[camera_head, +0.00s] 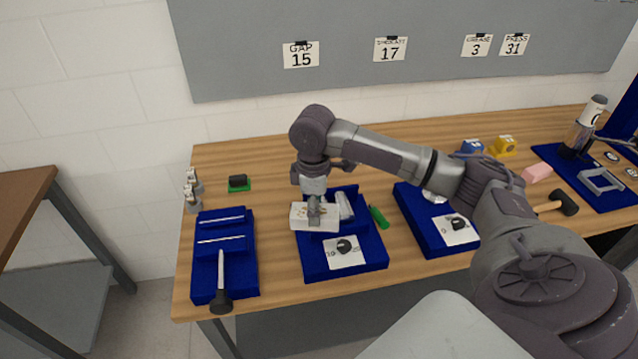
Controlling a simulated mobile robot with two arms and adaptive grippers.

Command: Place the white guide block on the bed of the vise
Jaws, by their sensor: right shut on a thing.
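My right gripper (314,205) reaches in from the right, points down and is shut on the white guide block (300,219). The block is a pale slab with small brown marks on top, at the rear left of the middle blue fixture. I cannot tell whether it touches the fixture. The blue vise (208,272), as it appears, stands to the left, with two raised blue jaws, pale strips and a rod ending in a dark knob. Its bed between the jaws is only partly visible. My left gripper is not in view.
The middle blue fixture (318,263) carries a dial, and a grey-white piece (344,206) stands beside the block. A green item (379,217) lies to its right. Another blue fixture (428,239) is farther right. Bare wood separates the vise from the middle fixture.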

